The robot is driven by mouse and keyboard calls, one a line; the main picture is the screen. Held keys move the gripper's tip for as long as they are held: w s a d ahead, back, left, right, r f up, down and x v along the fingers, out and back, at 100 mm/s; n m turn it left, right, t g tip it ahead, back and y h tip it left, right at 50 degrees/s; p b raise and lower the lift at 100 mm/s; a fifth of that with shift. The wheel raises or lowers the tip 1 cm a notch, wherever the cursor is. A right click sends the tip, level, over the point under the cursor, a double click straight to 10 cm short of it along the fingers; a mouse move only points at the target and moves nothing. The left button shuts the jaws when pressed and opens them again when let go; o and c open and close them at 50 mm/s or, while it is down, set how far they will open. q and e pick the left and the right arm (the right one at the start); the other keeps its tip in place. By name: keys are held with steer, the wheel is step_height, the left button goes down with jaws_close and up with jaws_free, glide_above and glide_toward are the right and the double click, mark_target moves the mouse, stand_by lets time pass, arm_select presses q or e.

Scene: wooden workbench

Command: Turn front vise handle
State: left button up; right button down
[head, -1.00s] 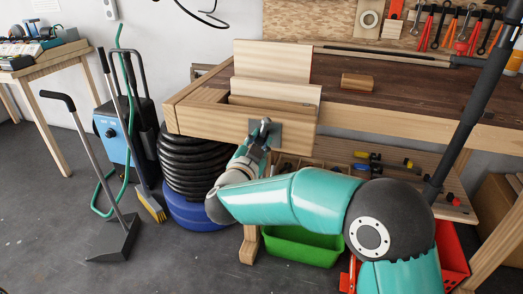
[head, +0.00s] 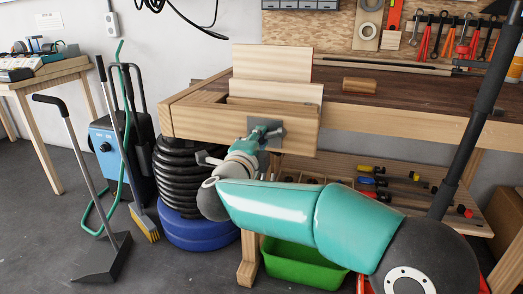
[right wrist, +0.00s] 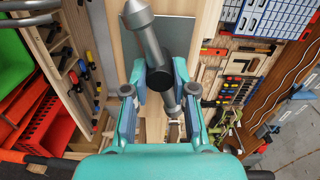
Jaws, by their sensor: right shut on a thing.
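The wooden front vise (head: 200,119) is on the left end of the workbench, with a dark square plate (head: 276,133) on its front face. The grey metal vise handle (right wrist: 147,36) shows in the right wrist view as a bar with a cone-shaped end, crossing a dark round hub. My right gripper (right wrist: 158,103) has its fingers on either side of this bar and is shut on it. In the head view my right gripper (head: 258,138) is at the plate and hides much of the handle. My left gripper is in neither view.
A pale board (head: 270,64) stands upright at the vise, and a small wood block (head: 359,85) lies on the benchtop. Below are a green bin (head: 303,268) and a lower shelf with tools. A black coiled hose (head: 182,178) stands left of my arm.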

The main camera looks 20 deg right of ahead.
steer(key=m+b, duration=0.2)
steer(key=f+m+b, duration=0.1)
steer(key=m, duration=0.1)
steer(key=shift+a+f+m+b, duration=0.1)
steer(key=shift+f+m+b, duration=0.05)
steer(key=shift+m+b, duration=0.2)
steer(key=m+b, duration=0.2)
steer(key=m, duration=0.1)
steer(key=shift+m, duration=0.35)
steer(key=m+b, duration=0.1)
steer(key=m, duration=0.1)
steer(key=shift+m, duration=2.2)
steer(key=shift+r, duration=0.2)
steer(key=c, duration=0.9)
jaws_free()
steer(key=shift+c, duration=0.2)
steer(key=shift+r, duration=0.15)
